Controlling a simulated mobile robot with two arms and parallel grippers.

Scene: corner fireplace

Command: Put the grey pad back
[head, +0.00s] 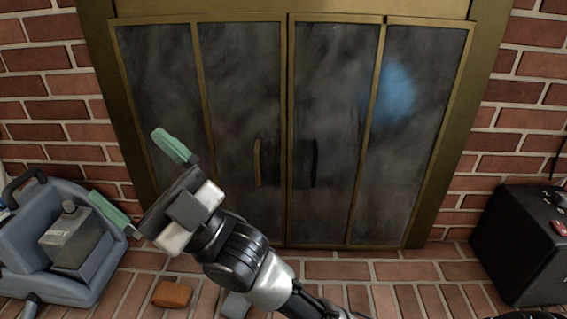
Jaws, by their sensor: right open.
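A small grey block (236,306), which may be the grey pad, lies on the brick floor at the bottom of the head view, beside my right forearm. The arm may hide part of it. My right gripper (141,177) is raised in front of the fireplace at the left, its two green fingertips spread wide apart with nothing between them. It is up and to the left of the grey block, well apart from it. My left gripper is out of view.
An orange-brown block (172,294) lies on the floor. A blue-grey machine (30,252) with a handle stands at the left, a black box (518,245) at the right. The closed glass fireplace doors (335,110) show a blue smear. Floor before the doors' right side is clear.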

